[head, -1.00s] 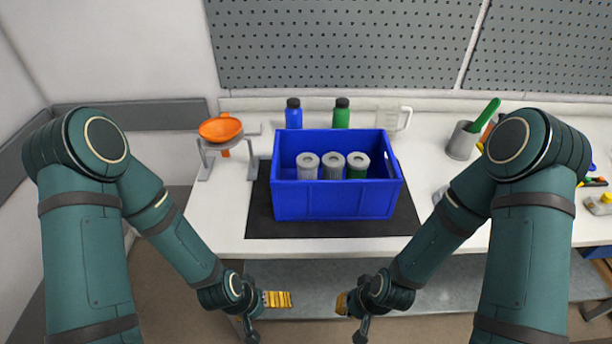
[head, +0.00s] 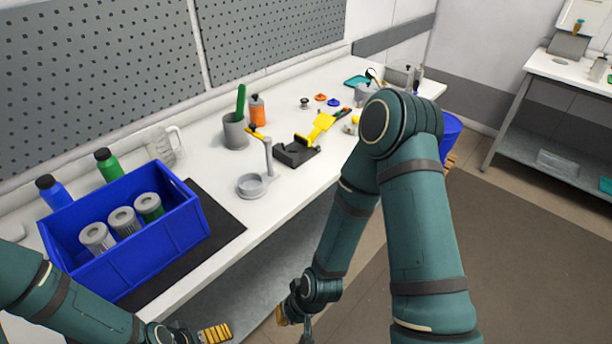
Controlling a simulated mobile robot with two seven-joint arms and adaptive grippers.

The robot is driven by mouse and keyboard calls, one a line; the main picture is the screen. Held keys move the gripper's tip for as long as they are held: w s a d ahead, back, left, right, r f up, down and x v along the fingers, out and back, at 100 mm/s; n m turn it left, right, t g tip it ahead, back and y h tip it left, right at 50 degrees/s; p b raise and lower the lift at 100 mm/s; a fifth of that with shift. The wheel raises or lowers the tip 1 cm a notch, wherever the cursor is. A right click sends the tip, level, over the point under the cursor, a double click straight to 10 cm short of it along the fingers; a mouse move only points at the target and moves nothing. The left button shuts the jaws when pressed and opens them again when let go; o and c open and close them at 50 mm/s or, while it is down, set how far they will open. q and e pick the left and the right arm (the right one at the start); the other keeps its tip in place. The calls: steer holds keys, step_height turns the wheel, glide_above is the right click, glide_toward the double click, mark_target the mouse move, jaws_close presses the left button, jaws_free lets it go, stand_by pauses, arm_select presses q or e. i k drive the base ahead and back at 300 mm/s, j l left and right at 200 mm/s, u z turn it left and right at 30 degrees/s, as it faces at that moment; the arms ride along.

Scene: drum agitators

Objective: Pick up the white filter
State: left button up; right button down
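Three ribbed canister filters with grey tops stand in a row inside the blue crate (head: 150,253). The leftmost has a pale, whitish body and looks like the white filter (head: 97,239). The middle filter (head: 124,222) looks grey, and the right one (head: 149,208) is green. The lower parts of the filters are hidden by the crate's front wall. My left gripper (head: 216,334) is at the bottom edge, in front of the table and apart from the crate. My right gripper (head: 282,316) is to its right, also clear of the table. Neither shows whether its fingers are apart.
A blue bottle (head: 54,192) and a green bottle (head: 109,166) stand behind the crate, with a clear jug (head: 163,146). A grey cup (head: 236,133), an orange bottle (head: 258,110), a grey stand (head: 252,184) and a yellow-black tool (head: 305,148) stand farther right on the white table.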

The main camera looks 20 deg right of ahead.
mark_target(97, 236)
steer(key=z, duration=0.35)
steer(key=u, duration=1.05)
